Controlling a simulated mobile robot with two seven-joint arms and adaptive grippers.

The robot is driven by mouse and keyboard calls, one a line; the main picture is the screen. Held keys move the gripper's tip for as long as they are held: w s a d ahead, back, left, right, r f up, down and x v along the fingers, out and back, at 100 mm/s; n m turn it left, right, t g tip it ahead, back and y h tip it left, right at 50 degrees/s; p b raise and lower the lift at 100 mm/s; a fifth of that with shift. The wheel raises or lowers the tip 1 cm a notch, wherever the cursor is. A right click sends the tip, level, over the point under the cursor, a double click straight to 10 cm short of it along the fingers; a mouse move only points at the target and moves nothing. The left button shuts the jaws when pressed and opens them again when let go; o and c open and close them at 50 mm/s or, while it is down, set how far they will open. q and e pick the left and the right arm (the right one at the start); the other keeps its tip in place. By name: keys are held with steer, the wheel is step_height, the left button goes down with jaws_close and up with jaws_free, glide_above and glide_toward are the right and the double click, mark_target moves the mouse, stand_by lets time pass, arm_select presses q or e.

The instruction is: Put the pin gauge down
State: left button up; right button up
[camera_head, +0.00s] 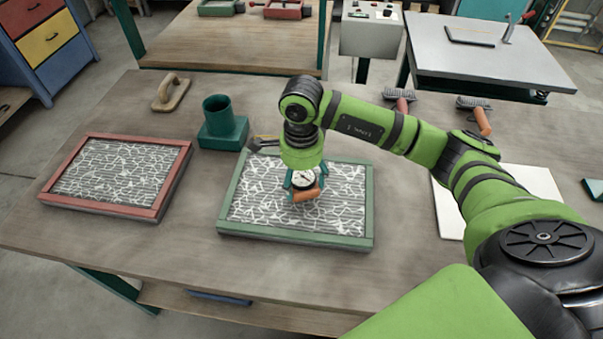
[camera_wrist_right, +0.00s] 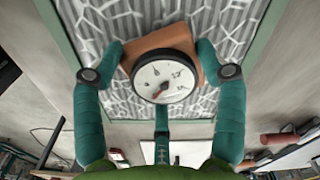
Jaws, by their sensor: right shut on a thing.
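The pin gauge (camera_head: 304,181) has a round white dial and an orange-brown body; it is in the fingers of my right gripper (camera_head: 305,183). In the right wrist view the gauge (camera_wrist_right: 163,77) sits between the teal fingers of the gripper (camera_wrist_right: 162,65), dial facing the camera. The gauge is over the fibre surface in the green-framed tray (camera_head: 230,205). I cannot tell whether it touches the fibre. My left gripper is not in view.
A red-framed tray (camera_head: 117,215) of fibre lies at the left. A teal holder (camera_head: 222,130) and a wooden float (camera_head: 170,92) stand behind. Brushes (camera_head: 400,100) and a white board (camera_head: 540,181) are at the right. Bare bench lies between the two trays.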

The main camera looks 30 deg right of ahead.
mark_target(301, 178)
steer(key=shift+f, duration=0.1)
steer(key=shift+f+b, duration=0.25)
steer(key=shift+b, duration=0.1)
steer(key=o, duration=1.7)
steer(key=shift+r, duration=0.1)
steer(key=shift+r+p, duration=0.2)
steer(key=shift+p, duration=0.1)
steer(key=shift+r, duration=0.25)
step_height(301, 178, up, 12)
steer(key=b, duration=0.3)
steer(key=shift+f, duration=0.25)
